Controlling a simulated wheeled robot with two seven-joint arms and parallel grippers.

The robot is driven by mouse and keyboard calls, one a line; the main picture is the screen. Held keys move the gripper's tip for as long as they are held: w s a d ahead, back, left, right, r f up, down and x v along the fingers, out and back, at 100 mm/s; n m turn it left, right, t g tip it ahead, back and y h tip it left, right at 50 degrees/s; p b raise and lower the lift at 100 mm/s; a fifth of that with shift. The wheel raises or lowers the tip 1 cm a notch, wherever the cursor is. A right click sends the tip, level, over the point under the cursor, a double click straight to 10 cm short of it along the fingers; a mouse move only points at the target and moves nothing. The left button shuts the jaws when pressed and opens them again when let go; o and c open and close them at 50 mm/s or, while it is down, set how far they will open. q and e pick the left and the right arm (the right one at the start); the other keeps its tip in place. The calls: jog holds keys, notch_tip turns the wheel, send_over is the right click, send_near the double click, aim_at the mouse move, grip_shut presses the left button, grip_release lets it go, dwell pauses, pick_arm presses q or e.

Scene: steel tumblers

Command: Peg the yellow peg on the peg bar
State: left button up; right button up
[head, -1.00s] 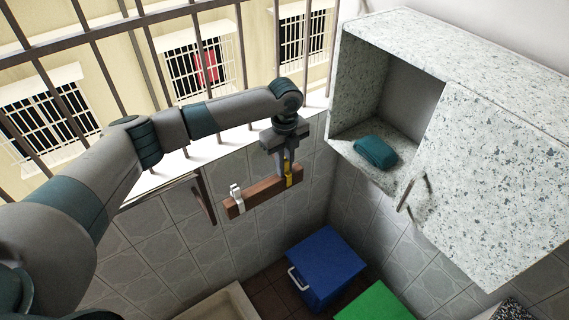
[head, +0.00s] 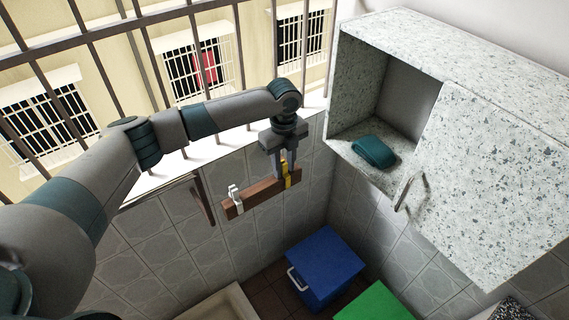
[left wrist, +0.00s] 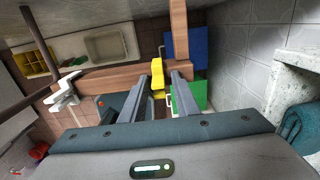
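The brown wooden peg bar (head: 262,199) is on the tiled wall below the barred window, and crosses the left wrist view (left wrist: 105,78). The yellow peg (head: 287,176) sits on its right part, upright in the head view. It also shows in the left wrist view (left wrist: 130,63), just beyond my fingertips. A white peg (head: 235,197) is on the bar's left part. My left gripper (head: 285,178) points down at the yellow peg. Its two fingers (left wrist: 168,80) stand apart, one on each side of the peg's near end, and look open. My right gripper is not in view.
An open speckled cabinet (head: 480,150) hangs at the right, with a teal folded cloth (head: 375,151) inside. A blue box (head: 326,268) and a green one (head: 374,303) stand below. Window bars (head: 160,65) are behind my arm.

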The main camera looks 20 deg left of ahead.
pick_arm(q)
jog(key=shift+s+a+f, duration=0.15)
jog(key=shift+s+f, duration=0.15)
jog(key=shift+r, duration=0.35)
notch_tip(320, 180, up, 17)
jog(key=b, duration=0.6)
jog(key=shift+w+r, duration=0.15)
jog(key=shift+w, duration=0.05)
